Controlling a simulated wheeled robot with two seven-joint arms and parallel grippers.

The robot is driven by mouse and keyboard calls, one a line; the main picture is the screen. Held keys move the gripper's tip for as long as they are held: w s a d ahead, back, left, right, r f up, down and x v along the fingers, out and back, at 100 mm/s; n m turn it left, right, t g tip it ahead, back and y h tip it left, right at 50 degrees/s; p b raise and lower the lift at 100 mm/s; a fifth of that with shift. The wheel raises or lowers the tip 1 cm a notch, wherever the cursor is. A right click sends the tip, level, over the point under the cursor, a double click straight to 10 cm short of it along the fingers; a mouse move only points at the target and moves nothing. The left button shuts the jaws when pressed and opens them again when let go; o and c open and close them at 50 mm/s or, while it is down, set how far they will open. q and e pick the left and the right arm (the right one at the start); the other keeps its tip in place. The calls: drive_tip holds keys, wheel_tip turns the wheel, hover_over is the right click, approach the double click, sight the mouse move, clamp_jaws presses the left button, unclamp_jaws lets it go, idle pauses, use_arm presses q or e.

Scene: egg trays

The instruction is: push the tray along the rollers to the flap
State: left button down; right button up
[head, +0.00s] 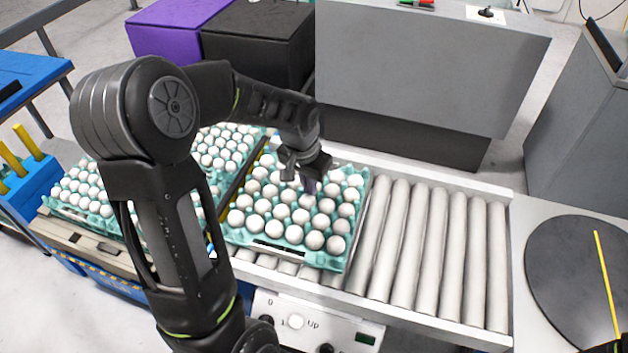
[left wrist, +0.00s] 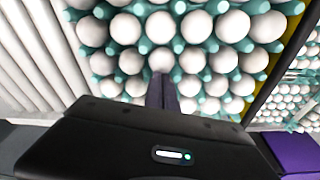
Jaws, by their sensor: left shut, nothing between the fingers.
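A teal tray (head: 357,218) full of white eggs sits on the left part of the roller conveyor (head: 432,250). My left gripper (head: 309,187) is shut and empty. Its fingers point down among the eggs, over the middle of the tray. Whether they touch an egg or the tray is hidden. In the left wrist view, the closed fingers (left wrist: 161,92) lie against the rows of eggs, with teal tray (left wrist: 103,64) between them. Bare rollers (left wrist: 40,50) show at left there. The flap cannot be made out for certain. My right gripper is not in view.
More egg trays (head: 103,208) stand left of the conveyor, partly behind my arm. The rollers right of the tray are clear, up to a dark round plate (head: 582,280). A grey cabinet (head: 430,75) stands behind. A control panel (head: 315,322) is in front.

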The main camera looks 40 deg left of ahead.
use_arm(q)
drive_tip(key=shift+s+f, duration=0.25)
drive_tip(key=shift+f, duration=0.25)
drive_tip(key=shift+r+p, duration=0.45)
drive_tip(key=shift+r, duration=0.1)
drive_tip(key=shift+w+r, duration=0.15)
drive_tip(key=shift+w, duration=0.05)
drive_tip(key=shift+r, duration=0.1)
drive_tip(key=shift+w+r, duration=0.1)
drive_tip(key=shift+r, duration=0.05)
drive_tip(key=shift+r+p, duration=0.25)
drive_tip(key=shift+p, duration=0.2)
drive_tip(key=s, duration=0.4)
drive_tip(key=s+b, duration=0.1)
drive_tip(key=s, duration=0.3)
drive_tip(key=s+b, duration=0.1)
drive_tip(key=s, duration=0.3)
drive_tip(key=shift+s+d, duration=0.15)
drive_tip(key=shift+d, duration=0.15)
